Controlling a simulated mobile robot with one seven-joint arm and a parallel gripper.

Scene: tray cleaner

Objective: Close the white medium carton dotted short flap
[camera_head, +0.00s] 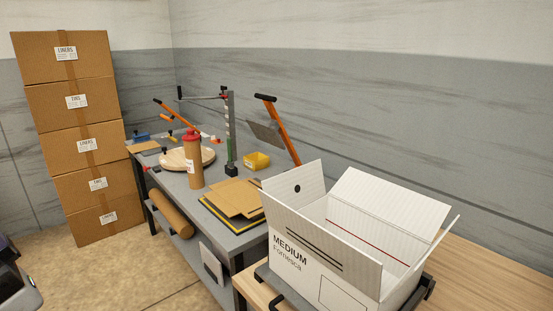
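The white medium carton (318,278) stands open at the lower right, with "MEDIUM Fornesca" printed on its near side. Its dotted short flap (309,183) carries one black dot and stands raised at the carton's left end. A near long flap (345,262) with two black lines is raised. The far long flap (385,197) stands up and leans outward. The other short flap (436,246) is raised at the right end. The carton's floor is hidden; a red line shows on an inner wall. My gripper is not in view.
The carton sits on a dark support (428,287) over a wooden table (495,272). A grey workbench (233,240) to the left holds a red-capped bottle (194,165), cardboard sheets (235,197), a yellow bin (256,161) and tools. Stacked brown boxes (75,140) stand far left.

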